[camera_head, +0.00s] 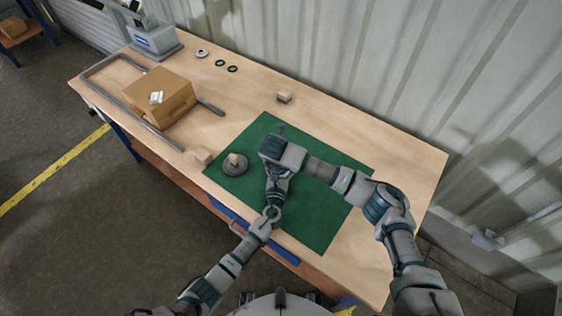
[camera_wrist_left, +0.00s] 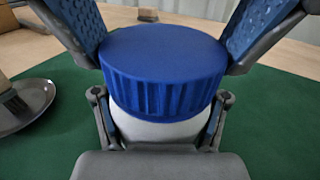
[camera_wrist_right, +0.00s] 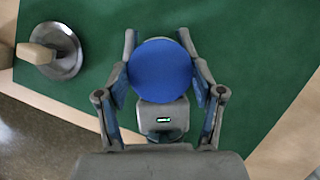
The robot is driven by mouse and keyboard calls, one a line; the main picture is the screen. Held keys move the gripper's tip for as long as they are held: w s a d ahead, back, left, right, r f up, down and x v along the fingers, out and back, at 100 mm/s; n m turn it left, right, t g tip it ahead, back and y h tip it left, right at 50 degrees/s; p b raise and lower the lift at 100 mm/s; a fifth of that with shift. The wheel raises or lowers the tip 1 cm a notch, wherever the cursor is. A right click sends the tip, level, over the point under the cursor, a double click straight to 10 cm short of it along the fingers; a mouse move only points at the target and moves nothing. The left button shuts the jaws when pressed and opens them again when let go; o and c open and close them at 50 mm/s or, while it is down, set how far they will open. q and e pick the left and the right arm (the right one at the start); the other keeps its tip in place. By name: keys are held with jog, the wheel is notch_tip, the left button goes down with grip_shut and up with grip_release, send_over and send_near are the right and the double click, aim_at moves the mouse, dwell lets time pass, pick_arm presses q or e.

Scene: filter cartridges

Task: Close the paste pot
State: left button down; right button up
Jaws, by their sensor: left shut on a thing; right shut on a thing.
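The paste pot has a white body (camera_wrist_left: 160,130) and a ribbed blue lid (camera_wrist_left: 163,72). The lid sits level on top of the body, with no clear gap in the left wrist view. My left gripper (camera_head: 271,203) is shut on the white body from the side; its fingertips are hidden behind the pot. My right gripper (camera_wrist_right: 158,50) points down from above and is shut on the lid, with one finger on each side. The lid's round top also shows in the right wrist view (camera_wrist_right: 160,72). In the head view my arms hide the pot.
A green mat (camera_head: 321,222) lies under the pot on the wooden table (camera_head: 352,130). A round grey dish (camera_head: 236,171) with a wooden-handled item stands left of my grippers. A cardboard box (camera_head: 168,108), small blocks and rings lie farther left and back. The table's right end is clear.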

pick_arm(q)
jog(key=shift+d, duration=0.2)
pick_arm(e)
jog(key=m, duration=0.2)
jog(key=m+h, duration=0.1)
jog(key=m, duration=0.1)
jog(key=a+m+g+h, duration=0.1)
jog(key=m, duration=0.1)
jog(key=shift+w+r+m, duration=0.15)
jog(key=shift+w+m, duration=0.05)
jog(key=shift+m, duration=0.1)
jog(key=m+g+h, duration=0.1)
jog(key=m, duration=0.2)
jog(key=shift+w, duration=0.1)
pick_arm(q)
jog(key=shift+a, duration=0.1)
pick_arm(e)
jog(key=m, duration=0.1)
jog(key=m+g, duration=0.1)
jog(key=m, duration=0.1)
jog(key=m+g, duration=0.1)
jog(key=m, duration=0.1)
jog(key=shift+w+h, duration=0.3)
jog(key=shift+h, duration=0.1)
pick_arm(q)
jog(key=shift+f, duration=0.1)
pick_arm(e)
jog(key=o, duration=0.8)
jog(key=shift+o, duration=1.1)
jog(key=shift+d, duration=0.1)
